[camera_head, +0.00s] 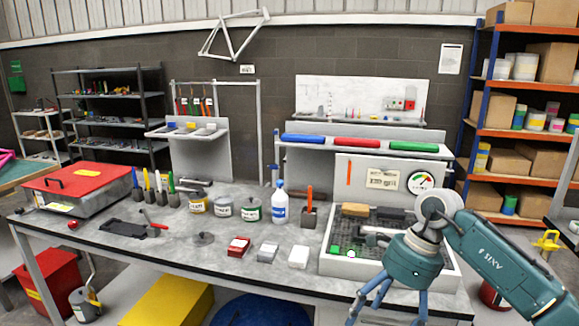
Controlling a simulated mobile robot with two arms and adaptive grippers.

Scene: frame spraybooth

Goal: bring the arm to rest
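My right arm comes in from the right edge, teal with a grey joint, and reaches over the front right corner of the workbench (225,270). My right gripper (388,306) hangs downward at the bench's front edge, with its blue fingers spread apart. The fingertips are at or past the bottom edge of the picture. I see nothing held between the visible parts of the fingers. My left arm and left gripper are not in view.
A grey tray (342,268) with a perforated insert and tools lies partly behind my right arm. Cans, a white-and-blue bottle (280,205) and small boxes stand on the bench. A yellow box (167,302) is below. Orange shelving (520,133) stands at right.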

